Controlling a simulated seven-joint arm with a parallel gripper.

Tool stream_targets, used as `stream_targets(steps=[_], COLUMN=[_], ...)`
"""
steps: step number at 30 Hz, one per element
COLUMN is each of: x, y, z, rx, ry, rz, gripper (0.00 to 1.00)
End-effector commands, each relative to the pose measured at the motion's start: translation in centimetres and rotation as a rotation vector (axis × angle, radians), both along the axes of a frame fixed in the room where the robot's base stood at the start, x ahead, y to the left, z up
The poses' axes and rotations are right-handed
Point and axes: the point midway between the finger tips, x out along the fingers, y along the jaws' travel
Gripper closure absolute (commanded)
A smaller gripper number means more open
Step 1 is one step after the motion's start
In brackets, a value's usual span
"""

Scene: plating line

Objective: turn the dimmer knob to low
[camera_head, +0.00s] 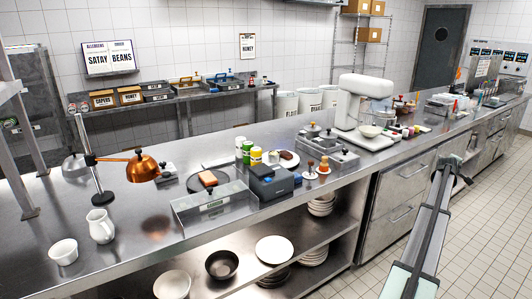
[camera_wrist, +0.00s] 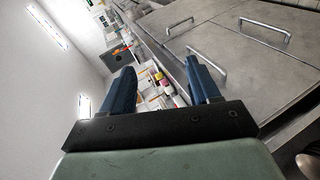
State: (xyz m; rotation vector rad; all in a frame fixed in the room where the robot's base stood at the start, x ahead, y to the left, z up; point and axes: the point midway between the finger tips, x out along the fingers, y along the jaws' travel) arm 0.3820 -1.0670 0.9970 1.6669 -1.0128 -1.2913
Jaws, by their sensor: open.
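A small grey box with a dark knob on top (camera_head: 167,171), which looks like the dimmer, sits on the steel counter (camera_head: 140,235) just right of the copper heat lamp (camera_head: 142,166). The knob's setting is too small to read. My gripper (camera_wrist: 160,67) is open, with two blue fingers apart and nothing between them. In the head view my arm reaches up at the right, past the counter's front edge, far to the right of the knob. The wrist view does not show the knob.
A white jug (camera_head: 100,226) stands at front left. Drawer fronts with handles (camera_wrist: 264,28) are close to my gripper. The floor at right is clear.

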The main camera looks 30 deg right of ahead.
Motion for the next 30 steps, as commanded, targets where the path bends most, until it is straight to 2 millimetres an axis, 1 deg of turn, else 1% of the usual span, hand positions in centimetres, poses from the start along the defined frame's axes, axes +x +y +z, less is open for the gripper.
stream_targets(steps=[1,2,5,6,9,11,14,17,20,21,23,24,26,27,29,30], x=[0.0,0.0,1.3,2.4,5.1,6.6,9.6,13.0,17.3,19.4,22.9,25.4,28.9,31.3,34.7,36.9], y=[-0.7,-0.9,-1.3,-1.2,-0.6,-0.1,0.9,2.2,4.1,5.2,7.0,8.3,10.5,12.0,14.4,16.1], z=[1.3,2.1,4.6,5.4,6.7,7.2,7.8,8.3,8.6,8.8,8.9,9.0,9.1,9.1,9.1,9.0], rx=[-0.021,-0.033,-0.077,-0.092,-0.116,-0.125,-0.134,-0.135,-0.129,-0.122,-0.108,-0.094,-0.067,-0.047,-0.014,0.009], ry=[0.007,0.010,0.022,0.027,0.032,0.031,0.028,0.020,0.007,-0.001,-0.014,-0.025,-0.042,-0.054,-0.071,-0.081], rz=[0.003,0.006,0.026,0.039,0.068,0.083,0.111,0.141,0.178,0.195,0.223,0.243,0.269,0.286,0.312,0.328], gripper=[0.39,0.39,0.39,0.39,0.39,0.39,0.39,0.39,0.39,0.39,0.39,0.39,0.39,0.39,0.39,0.39])
